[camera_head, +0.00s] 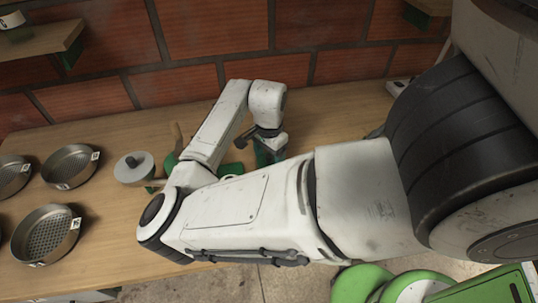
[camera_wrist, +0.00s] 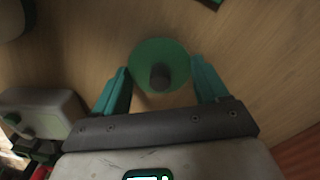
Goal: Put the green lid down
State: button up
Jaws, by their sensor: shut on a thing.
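The green lid (camera_wrist: 149,54) is a round, flat green disc with a dark knob in its middle, seen in the wrist view. In the head view my gripper (camera_head: 268,152) points down over the table, largely behind my arm. I cannot make out the lid clearly there.
Round metal sieves (camera_head: 70,167) with white tags stand on the left of the wooden table (camera_head: 110,205). A grey, round-topped object (camera_head: 134,166) stands left of my arm. A brick wall (camera_head: 210,35) closes the back. Green round things (camera_head: 365,284) are below at right.

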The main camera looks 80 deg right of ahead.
aim_at(269, 155)
jog(key=shift+f, duration=0.1)
jog(key=o, duration=1)
notch_tip(269, 155, up, 12)
jog(key=shift+r, duration=0.15)
dwell(0.5)
